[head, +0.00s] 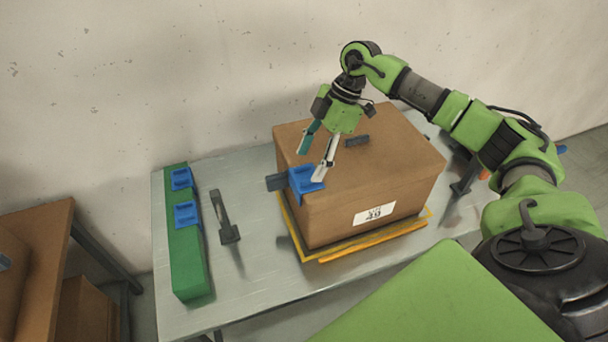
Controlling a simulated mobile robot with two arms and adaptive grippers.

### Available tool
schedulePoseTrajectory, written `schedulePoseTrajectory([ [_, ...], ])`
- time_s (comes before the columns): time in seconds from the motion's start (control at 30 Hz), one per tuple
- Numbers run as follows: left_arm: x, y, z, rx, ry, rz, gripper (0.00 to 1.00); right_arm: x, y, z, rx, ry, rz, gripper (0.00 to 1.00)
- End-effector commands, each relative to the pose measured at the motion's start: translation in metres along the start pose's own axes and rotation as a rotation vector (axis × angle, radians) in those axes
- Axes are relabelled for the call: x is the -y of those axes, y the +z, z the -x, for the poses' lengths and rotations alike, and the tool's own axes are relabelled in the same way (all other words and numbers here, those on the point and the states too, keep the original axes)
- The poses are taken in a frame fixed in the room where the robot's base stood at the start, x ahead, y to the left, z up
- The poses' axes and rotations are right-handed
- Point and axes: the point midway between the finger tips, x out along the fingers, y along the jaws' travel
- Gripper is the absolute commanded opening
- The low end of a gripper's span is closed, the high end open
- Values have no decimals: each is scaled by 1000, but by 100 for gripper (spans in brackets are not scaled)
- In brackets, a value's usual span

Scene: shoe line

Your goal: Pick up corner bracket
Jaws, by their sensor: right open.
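A blue corner bracket (307,183) sits at the near left top corner of the cardboard box (400,160), with a dark block (276,182) sticking out to its left. My right gripper (311,164) is open and points down just above this bracket. One fingertip is over or against the bracket's top; I cannot tell if it touches. Two similar blue brackets, an upper one (181,179) and a lower one (186,214), lie on the green strip (190,265) at the left. My left gripper is out of view.
The box stands on a yellow frame (374,241) on the grey table (260,290). A dark clamp-like tool (226,222) stands between strip and box. Another dark tool (463,187) is right of the box. A small dark piece (357,141) lies on the box top.

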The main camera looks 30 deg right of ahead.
Motion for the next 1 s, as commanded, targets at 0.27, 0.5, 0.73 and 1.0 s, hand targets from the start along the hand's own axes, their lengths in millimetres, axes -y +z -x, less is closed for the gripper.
schedulePoseTrajectory([
  [0.27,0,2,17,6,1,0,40,0,-2,-31,0,-1,0,58],
  [0.5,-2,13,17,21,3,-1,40,0,-1,-33,0,0,1,56],
  [0.73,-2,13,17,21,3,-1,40,0,-1,-33,0,0,1,16],
  [1.0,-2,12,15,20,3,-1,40,0,-2,-32,0,0,1,16],
])
